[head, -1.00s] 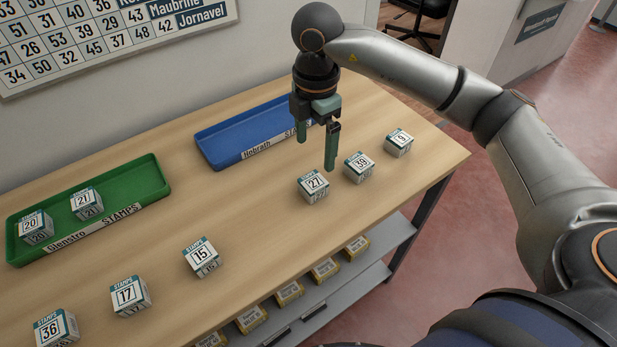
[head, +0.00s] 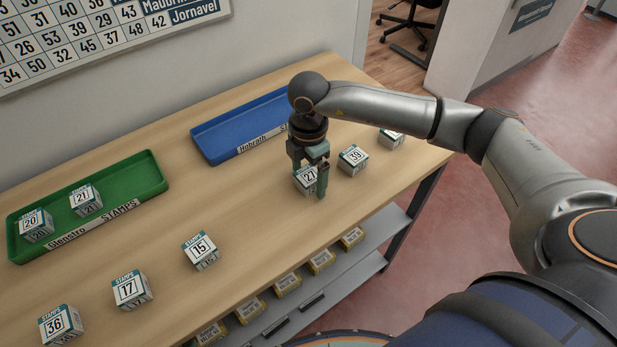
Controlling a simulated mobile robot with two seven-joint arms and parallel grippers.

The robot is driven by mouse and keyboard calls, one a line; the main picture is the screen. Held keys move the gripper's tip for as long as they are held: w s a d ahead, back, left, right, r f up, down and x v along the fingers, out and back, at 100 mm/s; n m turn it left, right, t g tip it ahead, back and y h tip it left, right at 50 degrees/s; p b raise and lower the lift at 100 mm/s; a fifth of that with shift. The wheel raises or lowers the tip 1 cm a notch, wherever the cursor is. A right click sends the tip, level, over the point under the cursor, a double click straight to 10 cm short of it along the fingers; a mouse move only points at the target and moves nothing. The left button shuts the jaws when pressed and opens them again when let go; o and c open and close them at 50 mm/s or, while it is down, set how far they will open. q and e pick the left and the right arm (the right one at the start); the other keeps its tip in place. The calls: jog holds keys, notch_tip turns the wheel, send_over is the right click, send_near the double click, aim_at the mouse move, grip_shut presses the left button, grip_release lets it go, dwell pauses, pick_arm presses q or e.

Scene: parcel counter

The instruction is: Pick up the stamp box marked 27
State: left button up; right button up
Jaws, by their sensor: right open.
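The stamp box marked 27 (head: 305,180) is a small white and teal cube standing on the wooden counter, right of the middle of the head view. My right gripper (head: 309,186) is lowered at it from above, jaws open. One finger stands in front of the box's right side and covers part of it. The other finger is mostly hidden, so I cannot tell whether the fingers touch the box. My left gripper is out of view.
Box 39 (head: 352,160) stands close to the right, with box 9 (head: 390,139) partly behind my arm. Boxes 15 (head: 200,251), 17 (head: 131,290) and 36 (head: 60,325) stand at left. The green tray (head: 152,173) holds boxes 20 and 21. The blue tray (head: 225,141) looks empty.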

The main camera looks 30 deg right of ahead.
jog(key=shift+c, duration=0.3)
jog(key=c, duration=1.4)
jog(key=shift+r, duration=0.15)
